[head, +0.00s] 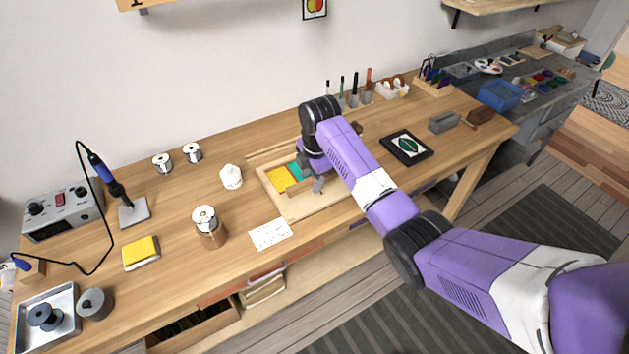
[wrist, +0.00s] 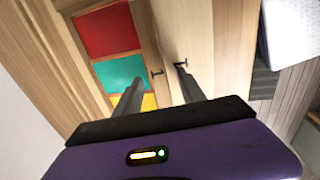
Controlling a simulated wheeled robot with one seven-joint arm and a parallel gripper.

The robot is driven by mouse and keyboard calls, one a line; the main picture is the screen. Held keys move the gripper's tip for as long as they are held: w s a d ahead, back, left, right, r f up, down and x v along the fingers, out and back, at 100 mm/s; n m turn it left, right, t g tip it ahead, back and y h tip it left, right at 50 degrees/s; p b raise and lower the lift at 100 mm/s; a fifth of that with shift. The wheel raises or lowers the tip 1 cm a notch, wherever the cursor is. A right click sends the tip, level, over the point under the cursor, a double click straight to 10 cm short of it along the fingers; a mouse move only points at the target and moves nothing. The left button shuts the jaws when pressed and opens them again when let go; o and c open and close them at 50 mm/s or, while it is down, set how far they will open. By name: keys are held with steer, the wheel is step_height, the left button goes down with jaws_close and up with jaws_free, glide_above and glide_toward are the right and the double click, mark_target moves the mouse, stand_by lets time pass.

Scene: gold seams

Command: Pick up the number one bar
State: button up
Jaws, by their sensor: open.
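A shallow wooden tray (head: 288,211) on the workbench holds coloured panels: a yellow one (head: 280,178) and a teal one (head: 295,170) show in the head view. The wrist view also shows a red panel (wrist: 106,31). A narrow wooden strip (wrist: 148,38) runs alongside the panels; it may be the number one bar, but I can read no number on it. My gripper (wrist: 169,69) is open and pointed down into the tray. Its fingertips are close to the strip, and I cannot tell whether they touch it. In the head view my arm hides part of the tray.
A white card (head: 270,234) lies in front of the tray, and a white bottle-like object (head: 231,176) stands to its left. A dark framed picture (head: 406,148) and a tool rack (head: 357,102) are to the right.

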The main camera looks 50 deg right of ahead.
steer(key=shift+f, duration=0.25)
jaws_close()
steer(key=shift+r, duration=0.1)
stand_by(0.4)
